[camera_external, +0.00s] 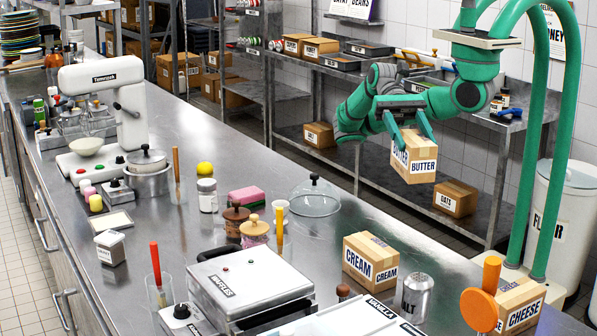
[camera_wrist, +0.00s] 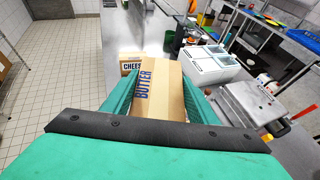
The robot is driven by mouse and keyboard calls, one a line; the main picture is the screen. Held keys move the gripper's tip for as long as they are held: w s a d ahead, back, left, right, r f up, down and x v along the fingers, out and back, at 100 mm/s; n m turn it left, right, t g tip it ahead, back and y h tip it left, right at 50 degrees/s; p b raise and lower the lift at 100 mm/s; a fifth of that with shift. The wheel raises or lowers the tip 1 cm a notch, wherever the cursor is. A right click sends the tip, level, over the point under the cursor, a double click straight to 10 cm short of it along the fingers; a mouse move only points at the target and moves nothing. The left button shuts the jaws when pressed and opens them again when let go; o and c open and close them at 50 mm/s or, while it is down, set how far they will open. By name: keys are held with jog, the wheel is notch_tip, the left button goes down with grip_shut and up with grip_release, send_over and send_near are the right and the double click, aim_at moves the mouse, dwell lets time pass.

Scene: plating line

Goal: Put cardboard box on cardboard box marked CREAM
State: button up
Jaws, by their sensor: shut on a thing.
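In the wrist view the BUTTER box (camera_wrist: 160,95) fills the space between the two green fingers (camera_wrist: 160,100). The cardboard box marked CREAM (camera_external: 371,262) stands upright on the steel counter, below and left of the held box, with a gap between them. Its top shows a dark label and is otherwise bare. I cannot make out the CREAM box in the wrist view.
A box marked CHEESE (camera_external: 522,308) stands on the counter near an orange-handled tool (camera_external: 482,300). A salt shaker (camera_external: 415,298) and a waffle maker (camera_external: 250,285) stand near the CREAM box. A glass dome (camera_external: 315,198) is behind it. Shelves (camera_external: 350,160) line the wall.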

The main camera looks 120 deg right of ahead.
jog(key=w+a+f+m+t+h, duration=0.2)
jog(key=w, duration=0.7)
jog(key=w+a+f+m+t+h, duration=0.1)
jog(key=w+a+f+m+t, duration=0.15)
jog(key=w, duration=0.75)
jog(key=shift+s+d+f, duration=0.1)
jog(key=shift+s+f, duration=0.05)
jog(key=shift+f, duration=1.8)
jog(key=shift+s+f, duration=0.1)
jog(key=shift+f, duration=1.85)
jog(key=shift+f, duration=0.2)
jog(key=o, duration=1.7)
jog(key=shift+c, duration=0.2)
jog(key=shift+d+r, duration=0.1)
jog(key=shift+r, duration=0.15)
jog(key=v, duration=1.1)
jog(key=shift+s+d+r, duration=0.2)
jog(key=shift+s+d, duration=0.05)
